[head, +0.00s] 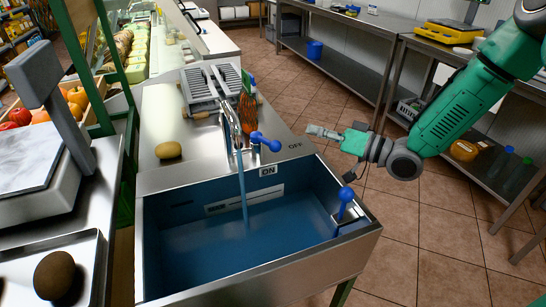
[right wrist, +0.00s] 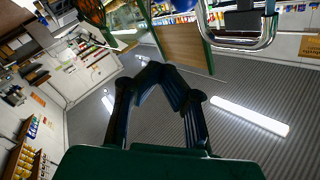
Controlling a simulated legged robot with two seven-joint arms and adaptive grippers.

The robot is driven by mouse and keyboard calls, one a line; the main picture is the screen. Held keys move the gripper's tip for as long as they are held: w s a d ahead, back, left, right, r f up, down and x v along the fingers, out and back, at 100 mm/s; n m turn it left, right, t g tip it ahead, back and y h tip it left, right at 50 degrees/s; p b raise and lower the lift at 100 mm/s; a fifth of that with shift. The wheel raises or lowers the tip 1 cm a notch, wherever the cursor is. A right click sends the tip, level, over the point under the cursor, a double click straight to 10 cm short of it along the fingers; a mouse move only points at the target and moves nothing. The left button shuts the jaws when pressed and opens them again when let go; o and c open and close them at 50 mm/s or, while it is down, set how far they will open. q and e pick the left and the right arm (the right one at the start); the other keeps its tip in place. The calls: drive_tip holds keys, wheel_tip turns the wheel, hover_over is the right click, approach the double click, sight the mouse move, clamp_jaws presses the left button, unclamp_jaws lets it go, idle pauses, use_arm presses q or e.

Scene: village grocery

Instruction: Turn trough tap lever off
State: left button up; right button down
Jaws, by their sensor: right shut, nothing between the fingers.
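The steel trough (head: 160,294) holds blue water, and a stream (head: 242,190) runs into it from the curved tap spout (head: 234,119). The tap lever has a blue knob (head: 272,145) and points right, above the ON label (head: 268,171) and left of the OFF label (head: 295,146). My right gripper (head: 312,130) is to the right of the knob, apart from it and slightly higher in the picture. Its fingers are closed and empty; they also show meeting in the right wrist view (right wrist: 155,70). My left gripper is out of view.
A second blue knob (head: 346,194) stands on the trough's right wall. A potato-like item (head: 168,150) lies on the steel top, near a slotted metal rack (head: 212,83). A scale (head: 45,170) stands at left. Tiled floor (head: 400,225) is open at right.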

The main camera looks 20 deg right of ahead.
drive_tip(key=s+d+f+n+y+b, duration=0.1)
drive_tip(key=s+n, duration=0.2)
drive_tip(key=n, duration=0.4)
drive_tip(key=s+d+f+n+g+y+b, duration=0.1)
drive_tip(key=s+n, duration=0.3)
drive_tip(key=n, duration=0.4)
drive_tip(key=s+d+f+n+g+y+b, duration=0.1)
drive_tip(key=s+d+f+n+b, duration=0.1)
drive_tip(key=n, duration=0.6)
drive_tip(key=shift+s+d+f, duration=0.3)
drive_tip(key=shift+s+f, duration=0.45)
drive_tip(key=shift+s, duration=0.1)
drive_tip(key=shift+s+d+f+n+y+b, duration=0.15)
drive_tip(key=shift+s+n+b, duration=0.1)
drive_tip(key=shift+n, duration=0.35)
drive_tip(key=shift+s+r+n+y+b, duration=0.15)
drive_tip(key=shift+s+n, duration=0.1)
drive_tip(key=shift+n, duration=0.35)
drive_tip(key=b, duration=0.2)
approach(265, 140)
drive_tip(key=w+a, duration=0.1)
drive_tip(key=a, duration=0.6)
drive_tip(key=shift+w+a+r, duration=0.1)
drive_tip(key=shift+a+r, duration=0.15)
drive_tip(key=shift+r, duration=0.15)
drive_tip(key=shift+d+n+g, duration=0.2)
drive_tip(key=shift+n+g, duration=0.1)
drive_tip(key=shift+g, duration=0.1)
